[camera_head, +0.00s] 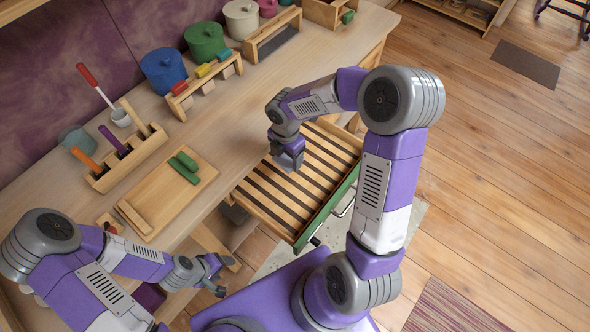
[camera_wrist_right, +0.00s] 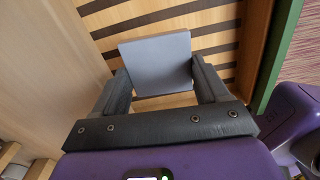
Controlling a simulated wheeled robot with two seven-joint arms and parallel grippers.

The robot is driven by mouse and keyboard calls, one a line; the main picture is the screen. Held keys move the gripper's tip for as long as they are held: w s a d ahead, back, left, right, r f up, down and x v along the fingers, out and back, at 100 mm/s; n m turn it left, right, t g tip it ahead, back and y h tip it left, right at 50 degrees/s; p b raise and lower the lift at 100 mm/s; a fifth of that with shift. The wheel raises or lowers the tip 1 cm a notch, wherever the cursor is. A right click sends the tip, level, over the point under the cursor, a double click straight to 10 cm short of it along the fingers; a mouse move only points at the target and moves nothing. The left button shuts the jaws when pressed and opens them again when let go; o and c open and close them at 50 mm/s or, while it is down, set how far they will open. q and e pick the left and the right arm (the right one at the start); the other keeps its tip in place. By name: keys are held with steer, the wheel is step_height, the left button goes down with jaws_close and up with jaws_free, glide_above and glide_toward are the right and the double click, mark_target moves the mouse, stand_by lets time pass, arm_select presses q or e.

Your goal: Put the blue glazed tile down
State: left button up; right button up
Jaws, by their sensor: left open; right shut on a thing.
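The blue glazed tile (camera_wrist_right: 155,58) looks grey-blue, flat and square in the right wrist view. My right gripper (camera_wrist_right: 163,82) is shut on it, one finger at each side. In the head view my right gripper (camera_head: 289,150) is over the open drawer (camera_head: 335,190), near its back left part, with the tile (camera_head: 291,161) below it. I cannot tell whether the tile touches the slatted drawer bottom. My left gripper (camera_head: 219,275) is open and empty, low in front of the counter and away from the drawer.
The drawer has a green front and dark stripes on its bottom, with free room towards its front. On the counter (camera_head: 225,125) are a wooden board (camera_head: 170,200) with green blocks (camera_head: 184,167), a tool rack (camera_head: 128,160), and blue (camera_head: 163,72) and green (camera_head: 205,41) pots.

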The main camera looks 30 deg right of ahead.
mark_target(288, 177)
steer(key=shift+d, duration=0.1)
steer(key=shift+f+n, duration=0.3)
steer(key=shift+f, duration=0.1)
step_height(288, 177, down, 9)
steer(key=b, duration=0.3)
steer(key=shift+f+b, duration=0.1)
steer(key=shift+b, duration=0.25)
steer(key=shift+f, duration=0.25)
steer(key=o, duration=1.1)
steer(key=shift+c, duration=0.2)
steer(key=shift+r, duration=0.1)
